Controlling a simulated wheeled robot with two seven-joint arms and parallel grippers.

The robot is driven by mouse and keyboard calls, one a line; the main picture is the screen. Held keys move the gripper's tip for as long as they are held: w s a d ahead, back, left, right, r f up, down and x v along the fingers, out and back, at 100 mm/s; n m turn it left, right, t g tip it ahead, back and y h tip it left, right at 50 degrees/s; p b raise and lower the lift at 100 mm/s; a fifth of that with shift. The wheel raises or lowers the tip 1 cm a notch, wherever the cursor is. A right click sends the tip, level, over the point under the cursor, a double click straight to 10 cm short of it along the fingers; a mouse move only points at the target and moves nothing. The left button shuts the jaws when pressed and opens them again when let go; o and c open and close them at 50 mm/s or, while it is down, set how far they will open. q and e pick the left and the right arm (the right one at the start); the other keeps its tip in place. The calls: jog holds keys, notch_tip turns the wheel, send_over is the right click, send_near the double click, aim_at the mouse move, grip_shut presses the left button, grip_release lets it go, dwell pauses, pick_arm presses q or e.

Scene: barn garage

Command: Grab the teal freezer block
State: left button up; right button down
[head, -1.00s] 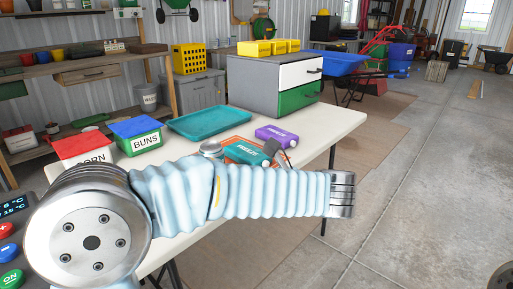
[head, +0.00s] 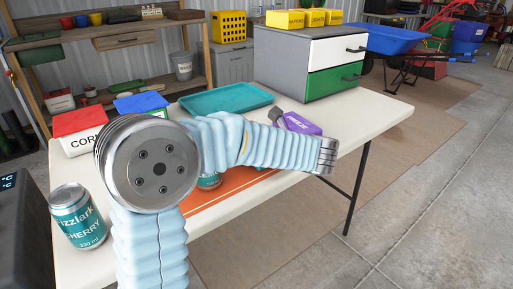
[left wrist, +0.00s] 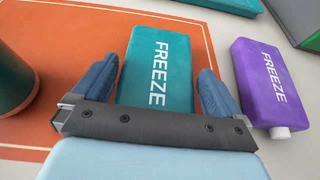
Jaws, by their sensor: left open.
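The teal freezer block (left wrist: 155,72), marked FREEZE, lies on the orange mat (left wrist: 62,62) in the left wrist view. My left gripper (left wrist: 160,75) is open, with one blue finger on each side of the block. I cannot tell whether the fingers touch it. In the head view my left arm hides the teal block, and most of the gripper is hidden too. A purple freezer block (left wrist: 264,82) lies to the right, outside the fingers; it also shows in the head view (head: 301,124). My right gripper is not in view.
A can (head: 209,181) stands on the mat, partly behind my arm. A Fizzlark can (head: 78,216) stands at the table's front left. Red (head: 80,124) and blue-lidded (head: 141,103) bins, a teal tray (head: 228,98) and a drawer unit (head: 285,70) stand further back.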

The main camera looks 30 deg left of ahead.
pick_arm(q)
jog(key=c, duration=1)
